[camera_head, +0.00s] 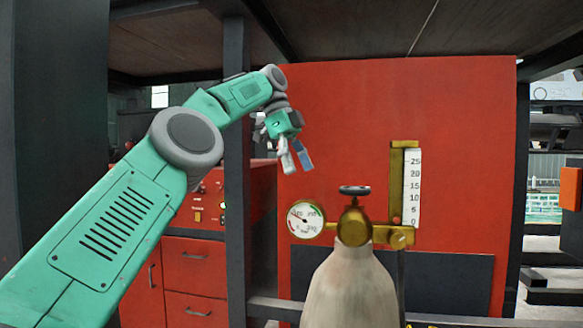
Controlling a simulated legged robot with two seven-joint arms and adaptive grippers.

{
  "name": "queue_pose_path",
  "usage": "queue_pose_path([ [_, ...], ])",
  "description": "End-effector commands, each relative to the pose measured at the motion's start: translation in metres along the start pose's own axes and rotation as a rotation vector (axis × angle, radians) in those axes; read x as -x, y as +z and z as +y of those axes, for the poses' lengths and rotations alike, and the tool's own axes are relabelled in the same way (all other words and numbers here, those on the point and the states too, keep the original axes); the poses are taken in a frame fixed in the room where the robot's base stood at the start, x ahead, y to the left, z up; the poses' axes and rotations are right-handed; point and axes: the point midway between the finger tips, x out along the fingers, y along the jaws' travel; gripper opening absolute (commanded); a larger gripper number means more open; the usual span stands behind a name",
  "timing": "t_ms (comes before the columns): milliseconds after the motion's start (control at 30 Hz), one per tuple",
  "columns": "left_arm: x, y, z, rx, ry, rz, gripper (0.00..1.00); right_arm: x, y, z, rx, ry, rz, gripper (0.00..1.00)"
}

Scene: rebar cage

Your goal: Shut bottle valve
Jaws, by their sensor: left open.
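A pale gas bottle (350,285) stands upright at the bottom centre, its lower part cut off by the frame. On its top is a brass valve body (354,226) with a dark round handwheel (354,190) above it. A round white gauge (305,219) is on the valve's left, and a brass flow meter with a white scale (412,188) rises on its right. My left gripper (296,164) is open and empty, pointing down, above and to the left of the handwheel and apart from it. My right gripper is not in view.
A large red panel (460,130) stands behind the bottle. A dark vertical post (237,180) stands behind my left arm, and a red cabinet with drawers (195,262) is at the left. A dark shelf (350,30) hangs overhead. The space around the handwheel looks clear.

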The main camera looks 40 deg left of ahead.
Motion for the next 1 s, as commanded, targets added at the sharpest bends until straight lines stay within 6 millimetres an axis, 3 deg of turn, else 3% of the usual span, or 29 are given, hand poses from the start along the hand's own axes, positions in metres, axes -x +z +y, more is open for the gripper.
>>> queue_pose_path([
  [667,0.008,0.02,0.001,-0.005,-0.002,-0.003,0.78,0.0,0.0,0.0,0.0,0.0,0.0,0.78],
  [1000,0.009,0.02,0.001,-0.005,-0.003,-0.003,0.78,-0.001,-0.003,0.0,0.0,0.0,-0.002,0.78],
])
